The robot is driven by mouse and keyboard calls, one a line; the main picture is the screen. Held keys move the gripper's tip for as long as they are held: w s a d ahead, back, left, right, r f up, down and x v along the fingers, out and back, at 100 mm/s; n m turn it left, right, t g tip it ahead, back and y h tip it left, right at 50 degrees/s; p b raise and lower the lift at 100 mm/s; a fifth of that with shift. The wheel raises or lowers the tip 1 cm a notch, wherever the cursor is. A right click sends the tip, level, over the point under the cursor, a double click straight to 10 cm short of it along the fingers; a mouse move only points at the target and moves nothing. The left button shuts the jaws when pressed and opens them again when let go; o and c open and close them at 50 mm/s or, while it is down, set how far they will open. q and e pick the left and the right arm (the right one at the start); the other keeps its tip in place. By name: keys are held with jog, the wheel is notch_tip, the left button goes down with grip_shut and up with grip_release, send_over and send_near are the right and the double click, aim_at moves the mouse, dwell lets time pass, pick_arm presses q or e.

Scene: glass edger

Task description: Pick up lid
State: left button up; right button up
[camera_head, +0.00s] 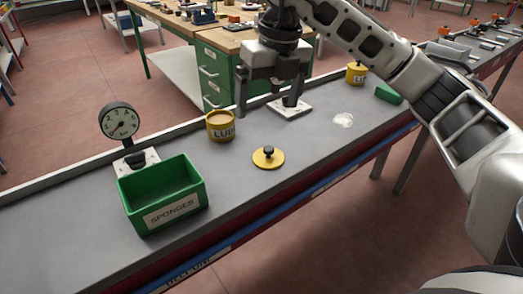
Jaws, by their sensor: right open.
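The lid is a flat yellow disc (268,158) with a dark knob on top. It lies on the grey bench in the middle of the head view. My right gripper (268,108) is open and empty, pointing down above the bench, behind the lid in the picture and clear of it. A yellow labelled tin (221,126) stands left of the lid. My left gripper is out of the frame.
A green box labelled sponges (162,195) stands at the left, with a dial gauge (120,121) behind it. A pale plate with a dark fitting (290,107) lies near my right gripper. Another yellow tin (356,74), a green wedge (388,93) and a white patch (343,120) are to the right.

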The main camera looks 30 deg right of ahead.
jog(key=d+h, duration=0.1)
jog(key=d, duration=0.1)
jog(key=b, duration=0.2)
send_over(269, 149)
jog(key=s, duration=0.1)
jog(key=shift+m, duration=0.4)
jog(key=f, duration=0.8)
jog(key=shift+d+f, duration=0.3)
jog(key=shift+f, duration=0.05)
jog(key=shift+w+a+f+p, duration=0.1)
jog(key=shift+w+f, duration=0.05)
jog(key=shift+f, duration=0.8)
jog(key=shift+w+a+f+p, duration=0.1)
jog(key=shift+w+f, duration=0.1)
jog(key=shift+f, duration=0.75)
jog(key=shift+w+a+f+p, duration=0.1)
jog(key=shift+w+f, duration=0.05)
jog(key=shift+f, duration=0.8)
jog(key=c, duration=1.1)
